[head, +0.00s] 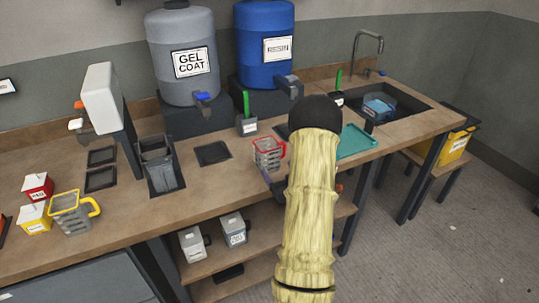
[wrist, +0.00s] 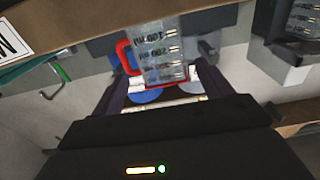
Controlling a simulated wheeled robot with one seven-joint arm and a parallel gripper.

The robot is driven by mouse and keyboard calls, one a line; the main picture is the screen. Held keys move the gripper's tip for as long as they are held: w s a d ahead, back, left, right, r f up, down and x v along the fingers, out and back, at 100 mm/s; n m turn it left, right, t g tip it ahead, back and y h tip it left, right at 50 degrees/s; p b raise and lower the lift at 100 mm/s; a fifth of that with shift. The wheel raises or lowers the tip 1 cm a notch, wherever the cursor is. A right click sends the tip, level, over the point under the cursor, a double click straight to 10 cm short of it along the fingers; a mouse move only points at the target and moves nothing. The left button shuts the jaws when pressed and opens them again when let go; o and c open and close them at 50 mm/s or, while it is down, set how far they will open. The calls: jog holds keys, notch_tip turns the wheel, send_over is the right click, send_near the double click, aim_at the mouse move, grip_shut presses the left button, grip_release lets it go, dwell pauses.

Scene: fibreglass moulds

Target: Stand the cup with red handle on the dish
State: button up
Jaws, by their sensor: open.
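The cup with red handle (head: 269,153), a clear measuring cup with a red rim, stands upright on the bench in the head view. In the wrist view the cup (wrist: 163,55) shows large, with its red handle at its left. My gripper (wrist: 163,95) is open, with a finger on each side of the lower part of the picture and the cup at or just beyond the fingertips. I cannot tell whether they touch. In the head view my arm hides most of the gripper. A shallow teal tray (head: 358,140), perhaps the dish, lies right of the cup, partly behind my arm.
A yellow-rimmed cup (head: 72,214) stands at the left. A green-handled brush in a grey holder (head: 247,125) is behind the red cup. Grey (head: 184,55) and blue (head: 265,45) drums stand at the back. A sink (head: 395,103) is at the right. A dark square pad (head: 212,153) lies left of the cup.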

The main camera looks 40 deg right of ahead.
aim_at(272, 160)
jog(key=shift+x, duration=1.5)
jog(key=shift+w+d+r+p, duration=0.1)
jog(key=shift+w+r+p, duration=0.05)
jog(key=shift+w+p, duration=0.25)
jog(key=p+x, duration=0.1)
jog(key=x, duration=0.3)
jog(key=shift+w, duration=0.2)
jog(key=c, duration=0.8)
jog(key=shift+c, duration=0.2)
